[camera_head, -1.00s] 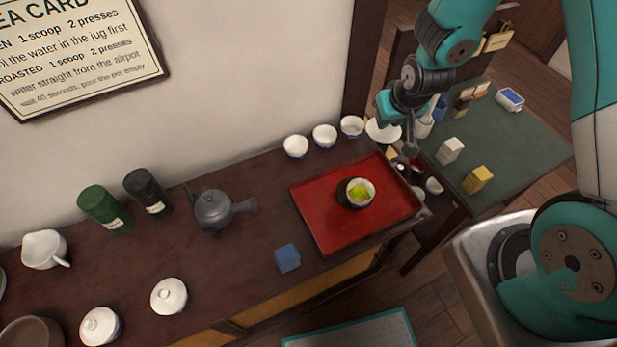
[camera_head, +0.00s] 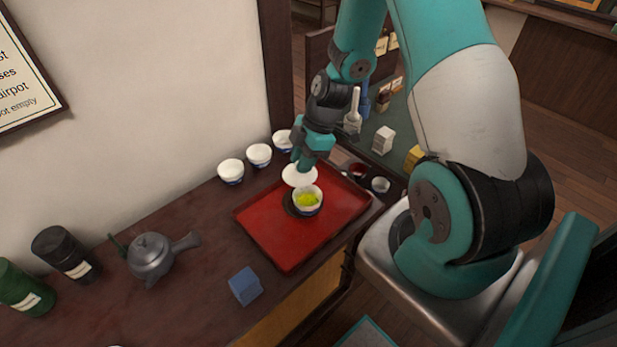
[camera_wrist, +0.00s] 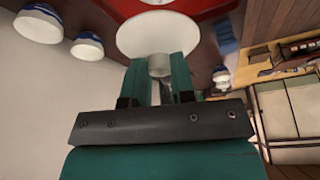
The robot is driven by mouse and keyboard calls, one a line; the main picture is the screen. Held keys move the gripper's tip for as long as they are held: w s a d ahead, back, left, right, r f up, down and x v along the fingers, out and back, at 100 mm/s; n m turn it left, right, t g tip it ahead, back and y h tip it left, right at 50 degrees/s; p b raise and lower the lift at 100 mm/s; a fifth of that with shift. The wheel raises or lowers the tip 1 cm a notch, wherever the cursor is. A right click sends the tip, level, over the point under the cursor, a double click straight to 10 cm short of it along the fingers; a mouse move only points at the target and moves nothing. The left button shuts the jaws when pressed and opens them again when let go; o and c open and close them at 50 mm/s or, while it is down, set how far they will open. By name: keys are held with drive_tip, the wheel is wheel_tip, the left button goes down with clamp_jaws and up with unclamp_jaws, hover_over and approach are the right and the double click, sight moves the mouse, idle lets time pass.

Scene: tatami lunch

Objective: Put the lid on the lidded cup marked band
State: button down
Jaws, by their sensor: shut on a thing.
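The cup (camera_head: 309,207) stands open on the red tray, with yellow-green content inside and a dark band or saucer edge at its left. My gripper (camera_head: 305,165) is shut on the white lid (camera_head: 297,178), holding it just above and behind the cup. In the wrist view the gripper (camera_wrist: 160,75) pinches the lid's knob, and the round white lid (camera_wrist: 155,35) spreads beyond the fingertips. The lid hides most of the cup in that view. I cannot make out the mark on the cup.
The red tray (camera_head: 262,232) lies on the dark counter. Several white cups, one of them here (camera_head: 231,172), stand along the wall. A green side table (camera_head: 400,155) with small boxes is behind right.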

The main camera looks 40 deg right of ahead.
sight(312, 172)
drive_tip(key=n, duration=0.1)
drive_tip(key=s+d+f+n+g+b, duration=0.1)
drive_tip(key=n, duration=0.1)
drive_tip(key=shift+s+f+n, duration=0.1)
drive_tip(key=shift+f+n, duration=0.2)
drive_tip(key=shift+g, duration=0.3)
drive_tip(key=shift+f+b, duration=2.1)
drive_tip(key=shift+f, duration=0.5)
drive_tip(key=shift+d+f+b, duration=0.1)
drive_tip(key=shift+f+b, duration=0.2)
drive_tip(key=shift+b, duration=0.1)
drive_tip(key=shift+c, duration=2.4)
unclamp_jaws()
drive_tip(key=shift+r, duration=0.1)
drive_tip(key=shift+r+p, duration=2.3)
drive_tip(key=shift+r, duration=0.65)
